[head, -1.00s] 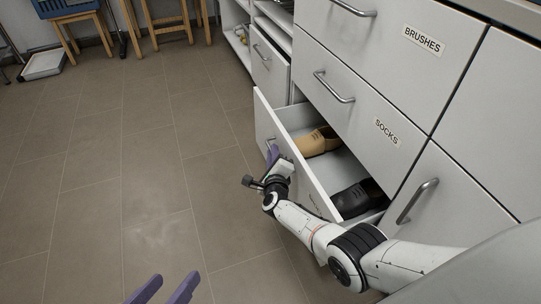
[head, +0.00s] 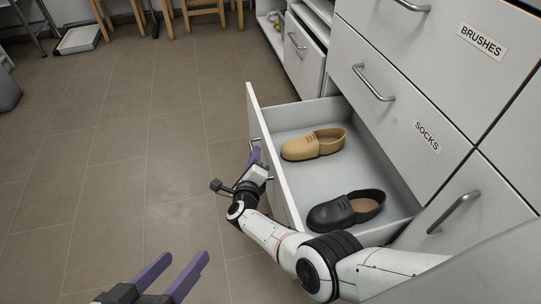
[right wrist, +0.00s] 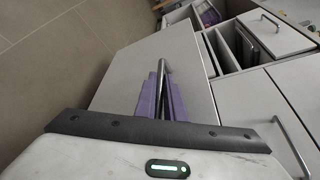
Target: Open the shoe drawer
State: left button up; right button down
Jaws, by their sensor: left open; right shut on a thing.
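The shoe drawer (head: 272,155) is the bottom drawer, pulled well out from the cabinet in the head view. A tan shoe (head: 314,144) and a black shoe (head: 346,209) lie inside it, apart from each other. My right gripper (head: 254,156) is at the drawer's outer front face. In the right wrist view, the purple fingers (right wrist: 162,97) are shut on the metal handle (right wrist: 163,75) of the drawer front. My left gripper (head: 178,272) is open and empty over the floor at the bottom of the head view.
Closed drawers labelled SOCKS (head: 426,134) and BRUSHES (head: 481,42) stand above. Another handled front (head: 470,209) is at the right. The tiled floor (head: 130,160) left of the drawer is clear. Wooden stool legs (head: 203,12) and a white tray (head: 78,40) are at the back.

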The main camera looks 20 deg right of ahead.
pick_arm(q)
jog(key=shift+d+r, duration=0.2)
jog(key=shift+d, duration=0.15)
pick_arm(e)
jog(key=shift+a, duration=0.45)
jog(key=c, duration=2.1)
grip_release()
